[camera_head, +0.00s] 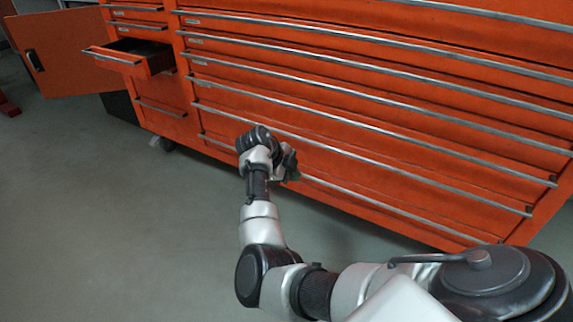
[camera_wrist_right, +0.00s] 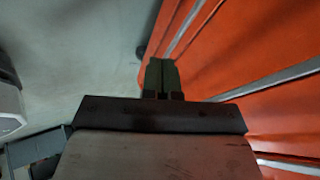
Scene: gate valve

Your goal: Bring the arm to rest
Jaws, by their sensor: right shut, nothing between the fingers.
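My right arm reaches forward from the lower right in the head view, bent at the elbow, over the grey floor. My right gripper (camera_head: 288,165) is at its far end, close in front of the lower drawers of an orange tool cabinet (camera_head: 350,128). In the right wrist view the fingers of the right gripper (camera_wrist_right: 162,75) are together and hold nothing. I cannot tell from the head view whether the gripper touches the cabinet. My left gripper is in neither view.
The cabinet fills the top and right, with long metal drawer handles. One small drawer (camera_head: 130,58) at its left stands open. An orange cabinet door (camera_head: 55,52) is swung out at the far left. The grey floor (camera_head: 110,220) at the left is clear.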

